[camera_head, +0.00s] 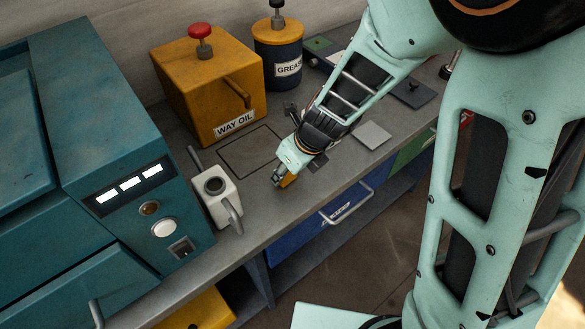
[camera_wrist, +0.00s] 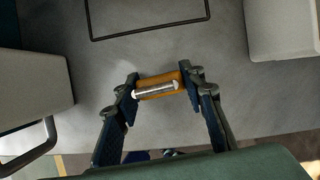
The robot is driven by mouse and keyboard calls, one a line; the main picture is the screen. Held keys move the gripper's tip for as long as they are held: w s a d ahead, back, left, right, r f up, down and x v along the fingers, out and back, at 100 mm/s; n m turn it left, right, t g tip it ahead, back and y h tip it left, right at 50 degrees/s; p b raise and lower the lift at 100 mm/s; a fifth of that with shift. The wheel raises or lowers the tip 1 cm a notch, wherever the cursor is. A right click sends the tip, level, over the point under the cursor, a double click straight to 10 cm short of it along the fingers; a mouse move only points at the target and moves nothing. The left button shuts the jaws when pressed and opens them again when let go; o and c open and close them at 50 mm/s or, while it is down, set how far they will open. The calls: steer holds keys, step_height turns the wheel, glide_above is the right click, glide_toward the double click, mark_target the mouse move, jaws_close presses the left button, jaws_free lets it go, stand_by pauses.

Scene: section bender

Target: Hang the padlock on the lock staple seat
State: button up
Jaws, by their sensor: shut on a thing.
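My gripper (camera_head: 284,180) is over the front part of the grey bench. It is shut on the padlock (camera_head: 290,181), which shows as a small orange piece in the head view. In the wrist view the padlock (camera_wrist: 158,86) lies between both fingertips, orange with a silvery bar across it. Both fingers (camera_wrist: 161,88) touch its ends. I cannot tell for sure which part is the lock staple seat. A small recessed fitting (camera_head: 181,248) is on the teal cabinet's front, left of my gripper.
A white block (camera_head: 217,202) with a round hole and metal bars stands left of my gripper. The yellow way oil box (camera_head: 210,88) and blue grease can (camera_head: 278,58) stand behind. A grey plate (camera_head: 372,135) lies right. A dark outlined rectangle (camera_head: 250,150) marks bare bench.

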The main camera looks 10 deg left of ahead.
steer(key=shift+s+a, duration=0.1)
steer(key=shift+f, duration=0.15)
steer(key=o, duration=1.3)
steer(key=shift+f+b, duration=0.15)
steer(key=shift+b, duration=0.3)
